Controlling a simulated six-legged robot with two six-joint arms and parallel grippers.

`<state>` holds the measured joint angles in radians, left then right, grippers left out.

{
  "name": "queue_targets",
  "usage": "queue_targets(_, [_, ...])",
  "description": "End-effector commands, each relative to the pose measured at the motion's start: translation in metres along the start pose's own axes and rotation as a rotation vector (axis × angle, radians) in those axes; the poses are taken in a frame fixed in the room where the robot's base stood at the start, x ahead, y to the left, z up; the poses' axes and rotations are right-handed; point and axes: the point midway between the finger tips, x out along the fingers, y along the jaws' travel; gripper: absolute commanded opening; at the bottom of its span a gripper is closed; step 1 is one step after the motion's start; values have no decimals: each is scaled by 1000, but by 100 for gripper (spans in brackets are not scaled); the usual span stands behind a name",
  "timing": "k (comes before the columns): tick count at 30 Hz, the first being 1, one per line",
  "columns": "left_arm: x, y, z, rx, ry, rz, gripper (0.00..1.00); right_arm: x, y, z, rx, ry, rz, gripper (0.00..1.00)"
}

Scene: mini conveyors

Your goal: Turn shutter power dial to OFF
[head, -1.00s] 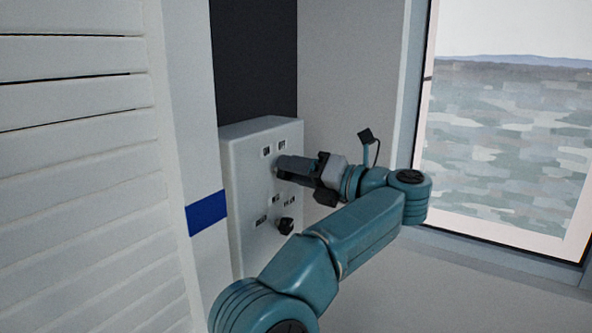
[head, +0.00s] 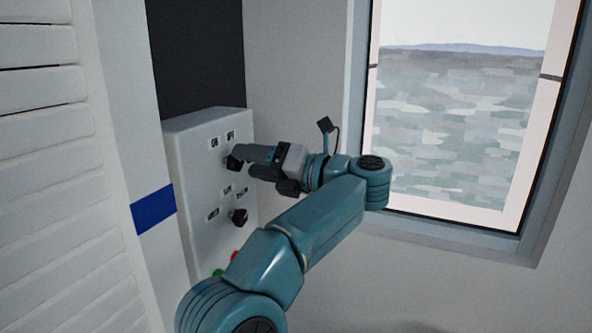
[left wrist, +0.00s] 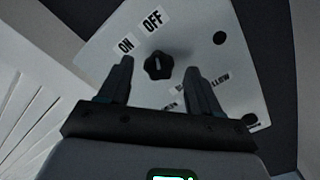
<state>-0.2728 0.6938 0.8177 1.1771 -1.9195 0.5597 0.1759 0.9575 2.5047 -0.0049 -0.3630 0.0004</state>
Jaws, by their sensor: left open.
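The white control panel (head: 190,190) stands upright, with a black upper dial (head: 233,163) below two small labels. My left gripper (head: 243,160) reaches it from the right, with its tips close to this dial. In the left wrist view the dial (left wrist: 158,65) lies between the two fingertips of my open left gripper (left wrist: 158,72), with a gap on both sides. I cannot tell whether the tips touch the panel. The ON label (left wrist: 126,45) and OFF label (left wrist: 152,20) are readable above the dial. The dial's pointing direction is unclear. My right gripper is not in view.
A second black dial (head: 239,217) is lower on the panel, with labels above it. A green button (head: 217,272) and a red button (head: 235,257) sit below, partly behind my arm. White slats (head: 45,150) are at left; a window (head: 455,120) is at right.

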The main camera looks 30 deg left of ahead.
Motion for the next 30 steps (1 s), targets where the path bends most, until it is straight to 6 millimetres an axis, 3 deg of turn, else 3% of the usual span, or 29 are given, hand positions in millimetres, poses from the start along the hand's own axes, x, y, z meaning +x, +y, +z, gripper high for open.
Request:
queue_targets(6, [-60, -1, 1, 1, -4, -3, 64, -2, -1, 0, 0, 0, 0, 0])
queue_targets(11, [-89, -2, -2, -1, -1, -2, 64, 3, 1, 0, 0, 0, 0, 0])
queue_targets(15, [-112, 0, 1, 1, -1, -1, 64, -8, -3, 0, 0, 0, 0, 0])
queue_targets(21, [-134, 1, 2, 2, 0, 0, 64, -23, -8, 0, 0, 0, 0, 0])
queue_targets(30, [-141, -1, -1, 3, 0, 0, 64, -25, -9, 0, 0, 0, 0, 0])
